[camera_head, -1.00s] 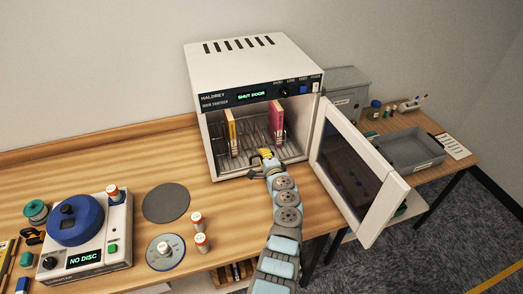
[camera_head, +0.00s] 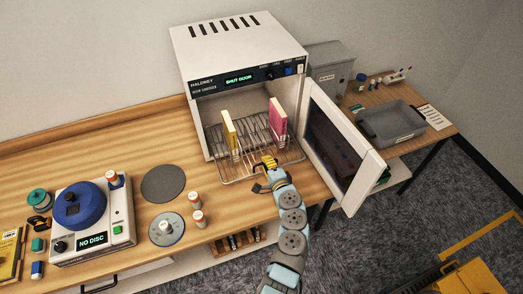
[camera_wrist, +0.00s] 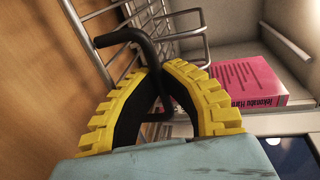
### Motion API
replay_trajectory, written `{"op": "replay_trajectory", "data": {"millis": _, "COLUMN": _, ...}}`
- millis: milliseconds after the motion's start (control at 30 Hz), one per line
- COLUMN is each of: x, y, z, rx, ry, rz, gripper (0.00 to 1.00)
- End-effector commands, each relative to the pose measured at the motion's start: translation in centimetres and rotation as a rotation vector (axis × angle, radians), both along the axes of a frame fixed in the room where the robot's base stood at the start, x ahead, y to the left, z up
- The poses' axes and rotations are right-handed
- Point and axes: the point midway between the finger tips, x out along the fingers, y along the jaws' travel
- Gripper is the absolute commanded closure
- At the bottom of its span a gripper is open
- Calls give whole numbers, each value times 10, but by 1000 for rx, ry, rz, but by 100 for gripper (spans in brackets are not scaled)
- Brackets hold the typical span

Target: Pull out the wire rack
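The wire rack (camera_head: 240,170) sticks out of the front of the open white sanitizer (camera_head: 238,60), over the wooden table. A yellow book (camera_head: 230,130) and a pink book (camera_head: 278,118) stand upright on it. My gripper (camera_head: 266,163) is at the rack's front edge. In the wrist view, my gripper's yellow ridged fingers (camera_wrist: 158,80) close around a black bent handle (camera_wrist: 122,37) at the rack's front. The fingers hide part of the handle. The pink book (camera_wrist: 248,82) also shows there.
The sanitizer door (camera_head: 338,140) stands open to the right of the rack. A machine with a blue lid (camera_head: 80,208), a grey disc (camera_head: 163,183) and small bottles (camera_head: 195,200) lie to the left. A grey tray (camera_head: 392,122) is on the right table.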

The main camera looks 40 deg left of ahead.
Motion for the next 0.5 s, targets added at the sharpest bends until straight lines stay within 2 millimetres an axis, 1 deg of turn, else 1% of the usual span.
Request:
{"op": "replay_trajectory", "data": {"millis": 33, "x": -3, "y": -7, "z": 2, "rx": 2, "ry": -1, "rz": -4, "gripper": 100}}
{"op": "replay_trajectory", "data": {"millis": 100, "x": -7, "y": -13, "z": 2, "rx": 2, "ry": -1, "rz": -3, "gripper": 100}}
{"op": "replay_trajectory", "data": {"millis": 133, "x": -7, "y": -12, "z": 2, "rx": 2, "ry": -1, "rz": -1, "gripper": 95}}
{"op": "replay_trajectory", "data": {"millis": 200, "x": -6, "y": -11, "z": 1, "rx": 2, "ry": -1, "rz": 0, "gripper": 78}}
{"op": "replay_trajectory", "data": {"millis": 500, "x": -7, "y": -11, "z": 1, "rx": 1, "ry": 0, "rz": 1, "gripper": 78}}
